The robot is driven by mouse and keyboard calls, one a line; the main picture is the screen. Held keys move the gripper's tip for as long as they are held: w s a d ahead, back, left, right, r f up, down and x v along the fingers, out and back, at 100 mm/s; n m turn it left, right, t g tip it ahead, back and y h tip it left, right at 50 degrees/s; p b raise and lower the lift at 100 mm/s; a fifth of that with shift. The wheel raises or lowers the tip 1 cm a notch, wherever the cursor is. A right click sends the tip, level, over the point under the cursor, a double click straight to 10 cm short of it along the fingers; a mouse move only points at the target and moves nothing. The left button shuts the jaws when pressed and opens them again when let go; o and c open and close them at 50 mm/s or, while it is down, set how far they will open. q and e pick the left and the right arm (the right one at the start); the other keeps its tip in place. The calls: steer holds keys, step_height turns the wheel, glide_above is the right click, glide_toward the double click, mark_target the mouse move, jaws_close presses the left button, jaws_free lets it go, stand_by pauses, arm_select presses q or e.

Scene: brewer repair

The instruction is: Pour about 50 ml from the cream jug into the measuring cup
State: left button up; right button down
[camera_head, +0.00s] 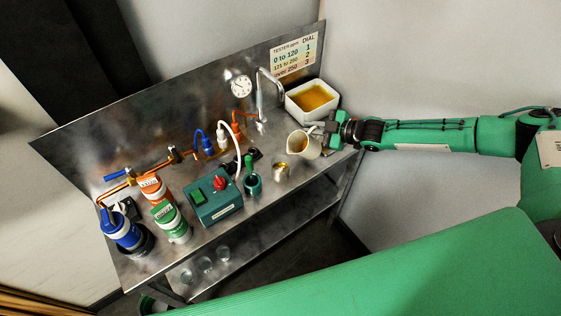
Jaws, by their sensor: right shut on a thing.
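The cream jug (310,149) is in my right gripper (327,138), which is shut on its right side. Brown liquid shows inside the jug's mouth, and the jug looks tilted a little to the left. A small clear cup (281,172), apparently the measuring cup, stands on the steel bench just left of and in front of the jug. Something amber shows in it, but I cannot read its level or any marks. I see no clear stream between jug and cup. My left gripper is out of view.
A white basin of amber liquid (312,97) stands behind the jug, beside a tap (262,100). Left of the cup are a dark green pot (252,184) and a green control box (215,202). Orange, green and blue canisters stand farther left. Glasses sit on the lower shelf.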

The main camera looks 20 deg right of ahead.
steer(key=shift+w+d+f+m+y+b, duration=0.25)
steer(key=shift+d+f+b, duration=0.15)
steer(key=shift+d+b, duration=0.1)
steer(key=shift+w+d+f+m+y+b, duration=0.1)
steer(key=shift+d+f+m+y+b, duration=0.15)
steer(key=shift+d+f+b, duration=0.2)
steer(key=shift+w+d+f+m+y+b, duration=0.2)
steer(key=shift+d+f+m+b, duration=0.15)
steer(key=shift+b, duration=0.2)
steer(key=shift+w+d+f+m+y+b, duration=0.15)
steer(key=shift+d+m+y+b, duration=0.1)
steer(key=shift+d+b, duration=0.25)
steer(key=b, duration=0.1)
steer(key=d+m+y+b, duration=0.1)
steer(key=d+m+t+b, duration=0.1)
steer(key=shift+w+r+y, duration=0.25)
steer(key=shift+w+y, duration=0.1)
steer(key=shift+w+d+r+m, duration=0.1)
steer(key=shift+d+m, duration=0.15)
steer(key=shift+m, duration=0.15)
steer(key=shift+r, duration=0.1)
